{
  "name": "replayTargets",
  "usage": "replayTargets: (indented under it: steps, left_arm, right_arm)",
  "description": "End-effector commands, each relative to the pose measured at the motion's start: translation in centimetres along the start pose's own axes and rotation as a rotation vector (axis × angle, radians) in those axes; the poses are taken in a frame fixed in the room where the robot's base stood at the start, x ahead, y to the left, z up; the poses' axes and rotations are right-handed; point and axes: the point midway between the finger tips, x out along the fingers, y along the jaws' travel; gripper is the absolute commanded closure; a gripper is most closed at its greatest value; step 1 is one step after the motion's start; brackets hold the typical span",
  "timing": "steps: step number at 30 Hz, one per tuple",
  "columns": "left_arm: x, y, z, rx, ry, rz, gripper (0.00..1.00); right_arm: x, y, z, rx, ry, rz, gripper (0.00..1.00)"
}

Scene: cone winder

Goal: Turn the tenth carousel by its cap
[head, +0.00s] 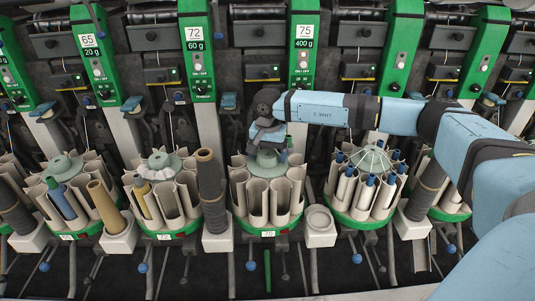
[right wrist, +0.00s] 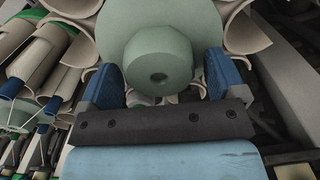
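The carousel (head: 257,209) under my right gripper has beige open pots in a ring and a pale green cap (head: 266,166) at its centre. My right gripper (head: 268,155) is over this cap, pointing down. In the right wrist view the cap (right wrist: 158,60) has a round knob with a dark hole, between two blue fingers (right wrist: 162,82). The fingers are spread on either side of the knob; a narrow gap shows at the right one, and contact at the left one cannot be told. My left gripper is not in view.
Neighbouring carousels stand close: one at left with a whitish capped top (head: 160,163), one at right holding white tubes with blue ends (head: 368,190). A tall brown cone (head: 211,190) stands at left and a pale round holder (head: 319,222) at right. Green machine columns (head: 303,50) rise behind.

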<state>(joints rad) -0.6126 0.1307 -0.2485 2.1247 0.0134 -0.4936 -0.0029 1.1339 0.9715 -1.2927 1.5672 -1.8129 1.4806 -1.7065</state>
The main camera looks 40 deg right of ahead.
Motion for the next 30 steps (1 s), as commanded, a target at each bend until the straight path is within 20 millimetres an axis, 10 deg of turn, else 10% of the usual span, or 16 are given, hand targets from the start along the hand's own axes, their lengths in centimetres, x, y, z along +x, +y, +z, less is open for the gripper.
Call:
replayTargets:
  steps: [11, 30]
  left_arm:
    - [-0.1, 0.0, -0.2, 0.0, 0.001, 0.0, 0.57]
    - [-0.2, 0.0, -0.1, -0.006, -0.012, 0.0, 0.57]
  right_arm:
    - [-1.2, 0.0, 0.0, 0.0, 0.0, 0.0, 0.11]
    - [-13.2, 0.0, 0.0, 0.0, 0.0, 0.0, 0.11]
